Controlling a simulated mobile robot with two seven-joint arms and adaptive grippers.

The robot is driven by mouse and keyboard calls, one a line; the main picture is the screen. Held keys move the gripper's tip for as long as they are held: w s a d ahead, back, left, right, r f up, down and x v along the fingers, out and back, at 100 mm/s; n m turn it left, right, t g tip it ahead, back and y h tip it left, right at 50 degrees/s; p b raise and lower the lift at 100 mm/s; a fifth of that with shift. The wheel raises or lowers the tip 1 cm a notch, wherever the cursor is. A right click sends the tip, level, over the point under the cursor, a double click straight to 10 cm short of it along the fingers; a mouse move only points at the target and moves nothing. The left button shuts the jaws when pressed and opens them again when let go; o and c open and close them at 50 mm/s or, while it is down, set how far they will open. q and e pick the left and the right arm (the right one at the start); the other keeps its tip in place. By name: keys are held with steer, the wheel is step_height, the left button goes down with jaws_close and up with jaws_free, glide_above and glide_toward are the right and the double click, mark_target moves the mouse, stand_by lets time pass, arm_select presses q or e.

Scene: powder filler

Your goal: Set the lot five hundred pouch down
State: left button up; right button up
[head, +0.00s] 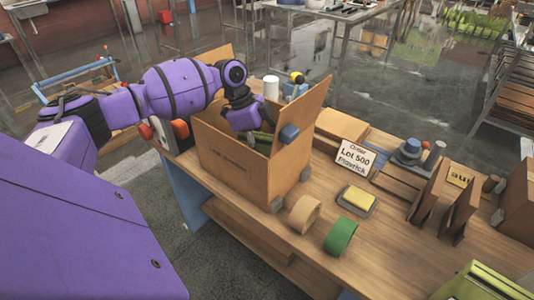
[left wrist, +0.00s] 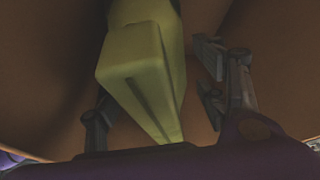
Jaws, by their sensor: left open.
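An open cardboard box (head: 232,165) stands on the workbench. My left gripper (left wrist: 158,108) reaches down inside it, and in the head view my purple wrist hides most of the fingers. A yellow-green pouch (left wrist: 140,55) shows between the spread fingers in the left wrist view, with brown cardboard around it. The fingers are open and do not appear to clamp it. In the head view only a dark green part (head: 263,148) shows in the box beneath my wrist. A sign reading "Lot 500" (head: 354,158) stands right of the box. My right gripper is in neither view.
Cardboard dividers (head: 428,193) and a green container (head: 478,285) are at the right. Bare bench (head: 395,235) lies between them. The box flaps stand up.

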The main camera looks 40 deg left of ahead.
mark_target(258, 134)
arm_select(q)
steer(key=v, duration=1)
steer(key=shift+a+r, duration=0.2)
steer(key=shift+r, duration=0.15)
